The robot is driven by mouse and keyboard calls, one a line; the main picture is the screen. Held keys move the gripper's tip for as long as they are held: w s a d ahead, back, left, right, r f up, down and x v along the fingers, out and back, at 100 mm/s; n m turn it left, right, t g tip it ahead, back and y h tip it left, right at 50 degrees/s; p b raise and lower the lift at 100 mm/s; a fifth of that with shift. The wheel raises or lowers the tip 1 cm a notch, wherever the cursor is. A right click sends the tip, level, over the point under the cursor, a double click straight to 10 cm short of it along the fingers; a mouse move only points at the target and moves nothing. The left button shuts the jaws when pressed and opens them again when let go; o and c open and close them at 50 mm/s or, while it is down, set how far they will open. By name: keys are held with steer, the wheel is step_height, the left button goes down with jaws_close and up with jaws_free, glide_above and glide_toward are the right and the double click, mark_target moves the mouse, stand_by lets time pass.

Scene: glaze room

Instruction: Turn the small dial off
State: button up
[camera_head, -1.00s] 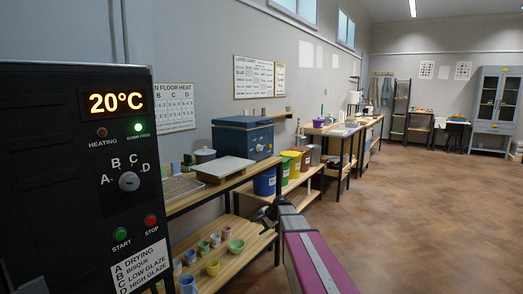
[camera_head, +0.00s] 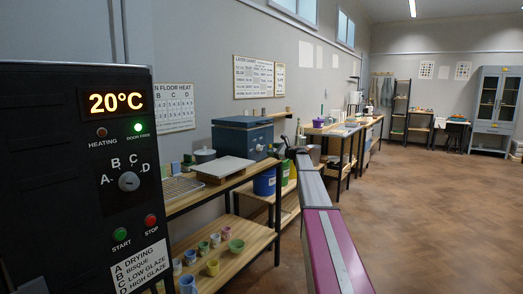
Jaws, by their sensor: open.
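A grey round dial (camera_head: 129,181) with letters A to D around it sits on the black kiln control panel (camera_head: 75,200) at the left. A blue box-shaped unit (camera_head: 235,137) stands on the workbench further back, with a small pale control on its front that is too small to read. I cannot tell which of these is the small dial. My arm (camera_head: 318,205) reaches away from the lower right. My gripper (camera_head: 283,150) is small and dark at its far end, just right of the blue unit in the picture. Its fingers are hard to make out; nothing shows in it.
The panel shows 20°C, a lit green lamp (camera_head: 138,127), and green start (camera_head: 120,235) and red stop (camera_head: 150,220) buttons. A wooden workbench (camera_head: 240,178) holds a board and pots, with cups on its lower shelf. Open floor (camera_head: 430,210) lies to the right.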

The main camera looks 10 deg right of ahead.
mark_target(261, 148)
steer(key=x, duration=0.8)
steer(key=shift+w+a, duration=0.1)
steer(key=c, duration=0.7)
